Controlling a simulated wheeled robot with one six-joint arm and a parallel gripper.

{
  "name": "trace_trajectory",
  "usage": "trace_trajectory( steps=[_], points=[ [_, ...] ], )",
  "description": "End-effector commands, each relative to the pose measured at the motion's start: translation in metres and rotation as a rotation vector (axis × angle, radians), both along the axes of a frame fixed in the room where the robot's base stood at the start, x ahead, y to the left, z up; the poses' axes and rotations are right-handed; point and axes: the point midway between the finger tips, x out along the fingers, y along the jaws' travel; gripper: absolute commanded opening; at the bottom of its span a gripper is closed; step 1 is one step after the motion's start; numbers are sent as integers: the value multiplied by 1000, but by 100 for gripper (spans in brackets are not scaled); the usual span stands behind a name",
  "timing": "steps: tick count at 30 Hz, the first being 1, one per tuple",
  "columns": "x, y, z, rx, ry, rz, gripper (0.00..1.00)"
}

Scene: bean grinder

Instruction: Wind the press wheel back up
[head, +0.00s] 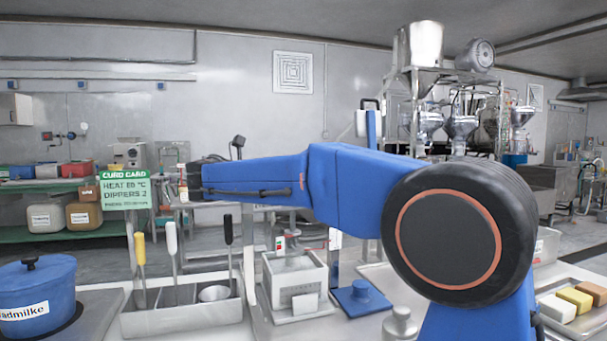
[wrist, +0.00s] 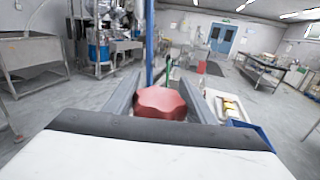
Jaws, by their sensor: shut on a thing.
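The red press wheel (wrist: 160,103), a lobed knob, sits between the two grey fingers of my gripper (wrist: 160,84) in the wrist view. The fingers stand on either side of it, and my gripper is shut on it. The near edge of the wheel is hidden by the gripper body. In the head view my blue arm reaches across to the left and covers much of the middle. The wheel and fingertips cannot be made out clearly there. A white box-shaped mould (head: 295,284) stands on the counter below the arm.
A utensil tray (head: 183,310) with several handled tools and a blue pot (head: 37,292) stand at the left. A blue base piece (head: 361,298) lies right of the mould. Coloured blocks (head: 575,299) lie at the far right. A green sign (head: 125,190) stands behind the tray.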

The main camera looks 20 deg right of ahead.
Motion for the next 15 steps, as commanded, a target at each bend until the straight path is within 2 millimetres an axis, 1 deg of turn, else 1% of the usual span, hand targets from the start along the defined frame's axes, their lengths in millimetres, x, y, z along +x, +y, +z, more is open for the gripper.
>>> trace_trajectory(
  steps=[15],
  points=[
    [10,7,0,0,-1,471,27]
  ],
)
